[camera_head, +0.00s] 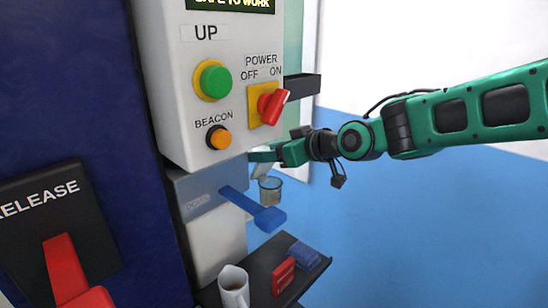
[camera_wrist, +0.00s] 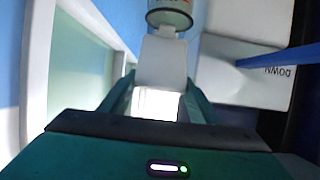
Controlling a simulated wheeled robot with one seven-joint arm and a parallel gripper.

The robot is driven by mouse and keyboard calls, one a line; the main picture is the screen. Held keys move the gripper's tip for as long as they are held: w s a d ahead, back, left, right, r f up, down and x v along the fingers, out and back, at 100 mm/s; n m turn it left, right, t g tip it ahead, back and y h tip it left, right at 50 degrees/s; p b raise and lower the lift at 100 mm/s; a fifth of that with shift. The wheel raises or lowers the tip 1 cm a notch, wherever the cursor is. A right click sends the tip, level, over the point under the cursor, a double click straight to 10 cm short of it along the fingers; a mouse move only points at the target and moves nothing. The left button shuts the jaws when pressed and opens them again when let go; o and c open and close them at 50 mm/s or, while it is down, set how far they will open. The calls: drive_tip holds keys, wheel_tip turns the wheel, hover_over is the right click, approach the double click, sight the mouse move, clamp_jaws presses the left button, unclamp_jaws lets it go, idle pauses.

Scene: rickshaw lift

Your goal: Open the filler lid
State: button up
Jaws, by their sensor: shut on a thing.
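The filler is a clear cup (camera_head: 270,190) on the right side of the grey control column, below the switch box. It also shows at the top of the wrist view (camera_wrist: 170,18). The pale filler lid (camera_wrist: 162,62) lies between my fingers in the wrist view. In the head view a small pale part of the lid (camera_head: 261,170) shows above the cup, seemingly tilted up from its rim; its exact angle is unclear. My green gripper (camera_head: 264,155) is shut on the lid, its tips partly behind the switch box corner.
The switch box (camera_head: 185,100) stands close left of my gripper, with a dark bracket (camera_head: 302,85) above. A blue DOWN lever (camera_head: 252,208) juts out below. A shelf (camera_head: 262,262) holds a mug (camera_head: 233,285) and red and blue boxes. The right side is open.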

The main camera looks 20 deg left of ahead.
drive_tip(key=shift+w, duration=0.55)
drive_tip(key=o, duration=1.5)
drive_tip(key=shift+s+a, duration=0.15)
drive_tip(key=shift+s, duration=0.05)
drive_tip(key=shift+s+a, duration=0.1)
drive_tip(key=shift+s, duration=0.1)
